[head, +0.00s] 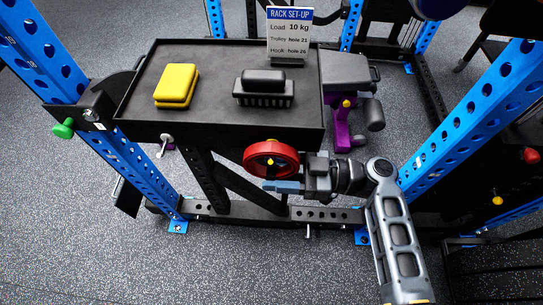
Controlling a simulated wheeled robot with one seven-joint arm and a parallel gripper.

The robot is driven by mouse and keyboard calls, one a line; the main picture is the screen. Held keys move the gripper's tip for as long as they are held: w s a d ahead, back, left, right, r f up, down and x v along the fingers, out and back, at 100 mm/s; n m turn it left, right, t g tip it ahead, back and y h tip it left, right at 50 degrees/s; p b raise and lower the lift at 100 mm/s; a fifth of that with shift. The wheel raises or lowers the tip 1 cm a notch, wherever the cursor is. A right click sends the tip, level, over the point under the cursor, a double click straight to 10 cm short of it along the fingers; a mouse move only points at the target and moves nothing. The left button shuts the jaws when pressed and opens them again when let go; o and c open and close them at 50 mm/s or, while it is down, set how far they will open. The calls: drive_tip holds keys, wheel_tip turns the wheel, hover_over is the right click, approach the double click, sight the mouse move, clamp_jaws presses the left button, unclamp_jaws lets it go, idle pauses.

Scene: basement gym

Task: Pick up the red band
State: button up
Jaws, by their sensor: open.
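The red band (256,152) shows as a round red ring with a dark middle and a yellow tip at its centre. It is just below the front edge of the black tray (215,133), right of the tray's middle. My gripper (272,186) comes in from the right, with its blue fingers at the lower edge of the ring. The gripper is open. The view does not show whether a finger touches the ring or lies in front of it. What holds the ring up is hidden.
On the tray lie a yellow block (176,84), a black brush-like object (263,88) and a rack set-up sign (289,32). Blue rack uprights stand left (126,165) and right (470,115). A purple-framed bench (346,75) is behind. Speckled floor (90,250) is open in front.

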drive_tip(key=shift+a, duration=0.45)
clamp_jaws()
